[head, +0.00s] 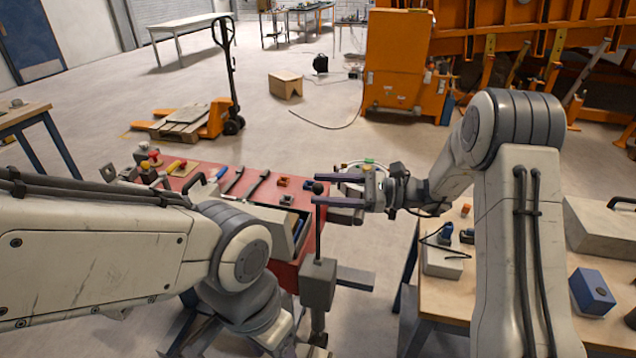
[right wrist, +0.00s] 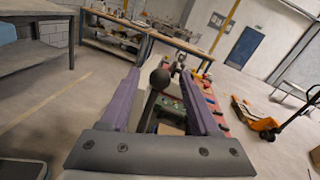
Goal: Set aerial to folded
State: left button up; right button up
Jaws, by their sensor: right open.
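A thin dark upright rod with a black ball on top (head: 318,188) rises from a grey box on a post (head: 318,285); it looks like the aerial. My right gripper (head: 316,189) is open, its two purple fingers pointing left in the head view. The ball lies between the fingertips, with gaps visible. In the right wrist view the black ball (right wrist: 160,78) shows between the open fingers (right wrist: 159,73); the lower rod is mostly hidden there. My left arm comes in from the left and bends down; its gripper is not in view.
A red-topped bench (head: 205,178) with tools stands behind and left of the rod. A wooden table (head: 440,300) with a grey device (head: 445,262) and a blue box (head: 592,292) is at right. Open floor with a pallet truck (head: 215,120) lies beyond.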

jog(key=shift+w+a, duration=0.1)
jog(key=shift+a, duration=0.8)
grip_shut()
dwell(0.8)
